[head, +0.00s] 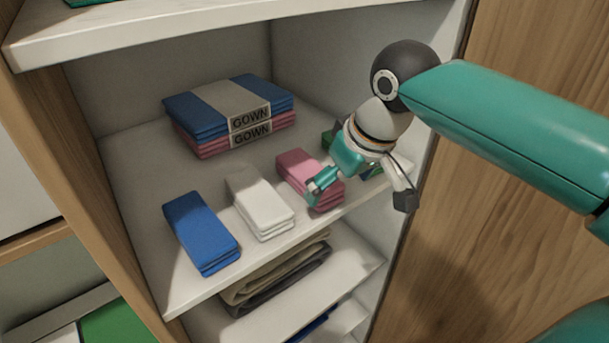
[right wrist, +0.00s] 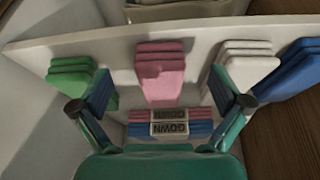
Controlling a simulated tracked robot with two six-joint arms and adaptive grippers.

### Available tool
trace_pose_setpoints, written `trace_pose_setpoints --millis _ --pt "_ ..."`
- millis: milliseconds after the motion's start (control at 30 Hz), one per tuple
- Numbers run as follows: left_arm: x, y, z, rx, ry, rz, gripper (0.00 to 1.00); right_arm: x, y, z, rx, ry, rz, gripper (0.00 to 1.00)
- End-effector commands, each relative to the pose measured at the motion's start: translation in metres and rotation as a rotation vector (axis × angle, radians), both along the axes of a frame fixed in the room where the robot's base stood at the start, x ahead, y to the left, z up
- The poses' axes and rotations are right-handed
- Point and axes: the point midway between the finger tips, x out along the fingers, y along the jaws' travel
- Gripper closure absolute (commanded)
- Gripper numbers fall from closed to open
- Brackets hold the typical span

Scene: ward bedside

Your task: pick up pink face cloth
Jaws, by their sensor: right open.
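The pink face cloth (head: 293,163) is a folded stack on the middle shelf. In the head view my right gripper (head: 362,194) partly covers its right side. In the right wrist view the pink cloth (right wrist: 160,72) shows between the two fingers of my right gripper (right wrist: 161,104), a little beyond their tips. The right gripper is open and empty. I cannot tell how far it is above the shelf. My left gripper is not in view.
A white cloth (head: 260,204) and a blue cloth (head: 201,232) lie left of the pink one. A green cloth (right wrist: 80,78) lies on its other side. Folded gowns (head: 228,112) lie behind. Shelf boards are above and below, and a cabinet wall (head: 450,50) stands at right.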

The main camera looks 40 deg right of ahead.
Motion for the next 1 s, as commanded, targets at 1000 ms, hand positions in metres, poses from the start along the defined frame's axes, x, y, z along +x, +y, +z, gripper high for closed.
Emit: trace_pose_setpoints --millis 1000 --pt "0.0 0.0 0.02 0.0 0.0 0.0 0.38 0.084 -0.015 -0.028 0.0 -0.001 -0.001 0.0"
